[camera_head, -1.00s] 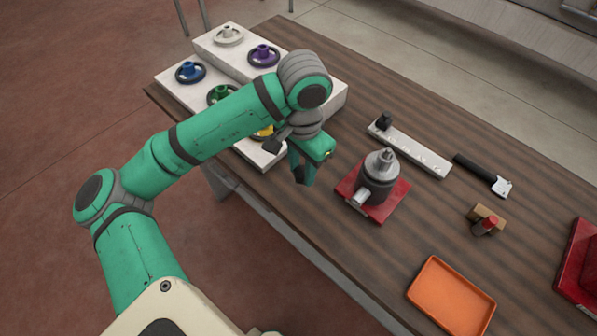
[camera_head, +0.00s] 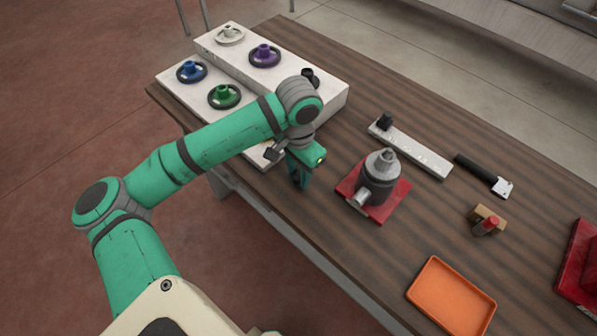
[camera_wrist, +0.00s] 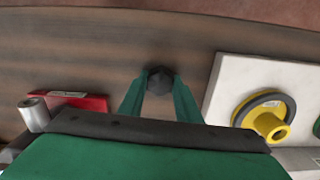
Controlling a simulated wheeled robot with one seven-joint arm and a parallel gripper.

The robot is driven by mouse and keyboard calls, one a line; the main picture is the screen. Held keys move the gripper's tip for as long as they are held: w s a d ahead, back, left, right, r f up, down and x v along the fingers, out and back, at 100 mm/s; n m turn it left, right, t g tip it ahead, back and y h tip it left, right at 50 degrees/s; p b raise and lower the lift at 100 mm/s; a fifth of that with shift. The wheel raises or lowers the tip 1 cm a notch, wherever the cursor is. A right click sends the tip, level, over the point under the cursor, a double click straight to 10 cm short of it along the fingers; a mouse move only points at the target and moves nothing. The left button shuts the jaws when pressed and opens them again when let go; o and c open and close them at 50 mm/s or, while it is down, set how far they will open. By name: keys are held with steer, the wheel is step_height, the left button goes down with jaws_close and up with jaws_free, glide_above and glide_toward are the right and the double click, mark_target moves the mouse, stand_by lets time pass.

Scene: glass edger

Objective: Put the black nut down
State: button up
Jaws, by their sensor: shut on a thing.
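The black nut (camera_wrist: 159,80) is a small dark six-sided piece between my fingertips in the wrist view. My gripper (camera_wrist: 160,92) is shut on it, and the wood tabletop shows behind it. In the head view my gripper (camera_head: 301,183) points down near the table's front edge, between the white stepped stand and the red-based fixture. The nut cannot be made out in the head view. I cannot tell whether the nut touches the table.
The white stand (camera_head: 335,98) holds several coloured wheels. A grey fixture on a red base (camera_head: 398,205) stands close to the right. A white strip (camera_head: 430,161), a black-handled tool (camera_head: 475,170) and an orange tray (camera_head: 430,285) lie farther right. Bare wood (camera_head: 340,240) lies in front.

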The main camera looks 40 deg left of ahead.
mark_target(298, 175)
steer(key=shift+f, duration=0.1)
steer(key=o, duration=1.2)
step_height(298, 175, up, 12)
steer(key=shift+r, duration=0.1)
